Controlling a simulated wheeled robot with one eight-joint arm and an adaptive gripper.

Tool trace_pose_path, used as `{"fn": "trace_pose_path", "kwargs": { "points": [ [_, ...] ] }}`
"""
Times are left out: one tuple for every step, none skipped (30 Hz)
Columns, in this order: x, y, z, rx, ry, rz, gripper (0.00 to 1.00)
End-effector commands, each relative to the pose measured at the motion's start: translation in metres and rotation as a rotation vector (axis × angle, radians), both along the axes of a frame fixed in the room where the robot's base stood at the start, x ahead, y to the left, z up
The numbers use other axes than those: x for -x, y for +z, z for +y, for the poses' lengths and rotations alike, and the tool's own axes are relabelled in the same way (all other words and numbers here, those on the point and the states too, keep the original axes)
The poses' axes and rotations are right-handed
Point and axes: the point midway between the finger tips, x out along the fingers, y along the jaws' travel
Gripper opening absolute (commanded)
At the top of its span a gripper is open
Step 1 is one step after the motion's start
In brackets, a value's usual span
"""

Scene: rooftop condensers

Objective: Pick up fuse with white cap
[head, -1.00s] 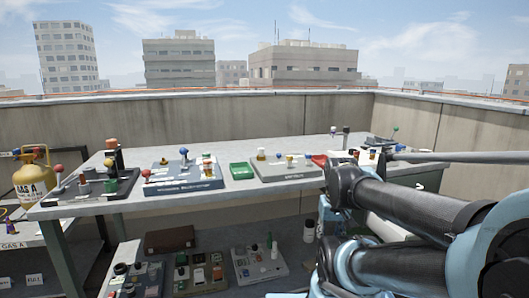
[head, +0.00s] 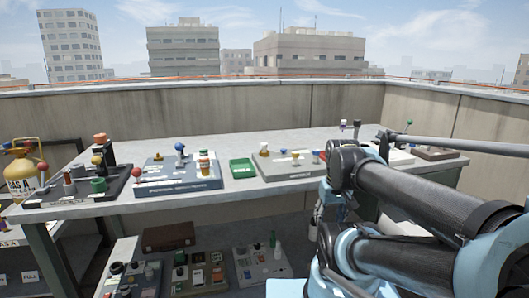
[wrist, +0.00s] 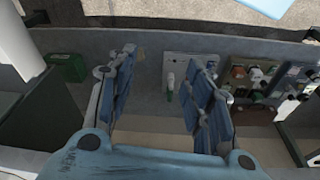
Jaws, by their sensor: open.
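I cannot tell for sure which part is the fuse with the white cap. In the head view, an amber part with a pale top (head: 264,149) stands on the grey panel (head: 280,170) right of centre on the bench. An orange-and-white part (head: 204,161) stands on the blue-grey panel (head: 165,187) further left. In the wrist view, my gripper (wrist: 161,56) is open, with nothing held between its blue fingers. A small white-and-green upright part (wrist: 170,86) shows between the fingers, on a pale panel (wrist: 188,68) well beyond them. In the head view my gripper is hidden.
A lower shelf holds several panels and a brown case (head: 168,236). A yellow gas cylinder (head: 22,170) stands left. My arm blocks the bench's right part.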

Motion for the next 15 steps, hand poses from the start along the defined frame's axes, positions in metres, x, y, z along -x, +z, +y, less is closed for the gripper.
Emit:
{"fn": "trace_pose_path", "kwargs": {
  "points": [
    [-0.009,0.013,0.003,0.006,0.041,0.004,0.47],
    [-0.014,0.021,0.005,0.012,0.073,0.007,0.47],
    [-0.022,0.033,0.007,0.019,0.124,0.011,0.47],
    [-0.028,0.043,0.009,0.025,0.165,0.016,0.47],
    [-0.035,0.053,0.012,0.031,0.210,0.020,0.47],
    [-0.044,0.066,0.015,0.041,0.272,0.025,0.47],
    [-0.052,0.077,0.018,0.047,0.320,0.029,0.47],
    [-0.060,0.087,0.021,0.054,0.367,0.032,0.47],
    [-0.070,0.100,0.025,0.063,0.432,0.038,0.47],
    [-0.077,0.109,0.028,0.068,0.479,0.041,0.47],
    [-0.085,0.119,0.031,0.075,0.525,0.045,0.47],
    [-0.095,0.131,0.036,0.083,0.590,0.051,0.47],
    [-0.103,0.140,0.040,0.088,0.637,0.055,0.47],
    [-0.111,0.149,0.044,0.094,0.684,0.058,0.47],
    [-0.121,0.160,0.049,0.102,0.747,0.061,0.47]
  ]
}}
